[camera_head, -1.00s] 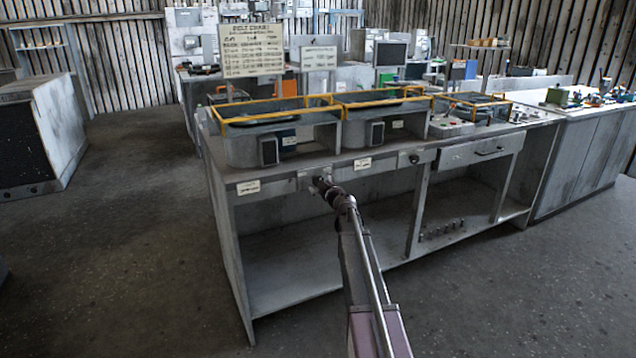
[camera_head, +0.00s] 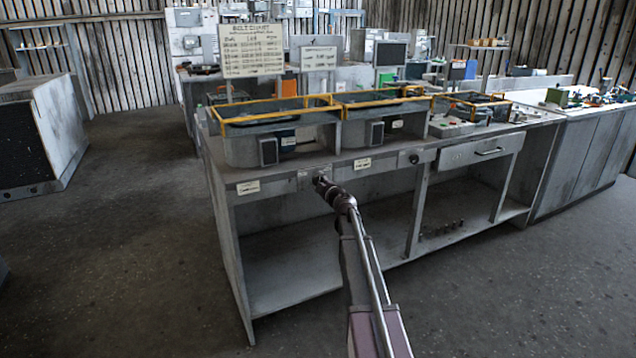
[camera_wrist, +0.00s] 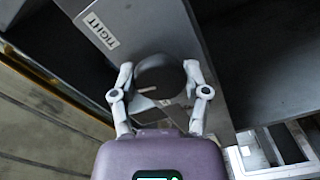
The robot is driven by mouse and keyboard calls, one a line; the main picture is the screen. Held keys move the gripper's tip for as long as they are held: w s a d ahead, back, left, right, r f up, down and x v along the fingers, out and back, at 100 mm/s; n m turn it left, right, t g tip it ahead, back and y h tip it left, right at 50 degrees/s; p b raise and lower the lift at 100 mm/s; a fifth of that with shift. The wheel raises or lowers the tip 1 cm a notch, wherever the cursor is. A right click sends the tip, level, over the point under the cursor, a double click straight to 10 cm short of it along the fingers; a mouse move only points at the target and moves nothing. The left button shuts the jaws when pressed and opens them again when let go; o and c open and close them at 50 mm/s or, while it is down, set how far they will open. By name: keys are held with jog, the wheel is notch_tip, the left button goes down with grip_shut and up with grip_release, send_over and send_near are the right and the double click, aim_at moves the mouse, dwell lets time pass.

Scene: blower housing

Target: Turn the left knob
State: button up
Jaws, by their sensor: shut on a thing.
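The left knob (camera_wrist: 160,76) is a dark round disc with a pale pointer mark, on the front panel of the grey bench, in the wrist view. My gripper (camera_wrist: 160,68) has one finger on each side of it and is shut on it. In the head view my gripper (camera_head: 322,184) meets the bench's front panel and hides the left knob. The right knob (camera_head: 414,158) is a small dark round shape further right on the same panel. A white label reading "TIGHT" (camera_wrist: 102,30) is beside the held knob in the wrist view.
The bench (camera_head: 292,270) has open shelves below the panel. A drawer with a handle (camera_head: 480,153) is to the right. The floor (camera_head: 130,260) to the left is clear.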

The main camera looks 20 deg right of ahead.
jog(key=shift+w+n, duration=0.1)
jog(key=shift+n, duration=0.9)
jog(key=o, duration=1.2)
jog(key=shift+c, duration=0.2)
jog(key=s, duration=1.2)
jog(key=shift+d, duration=0.2)
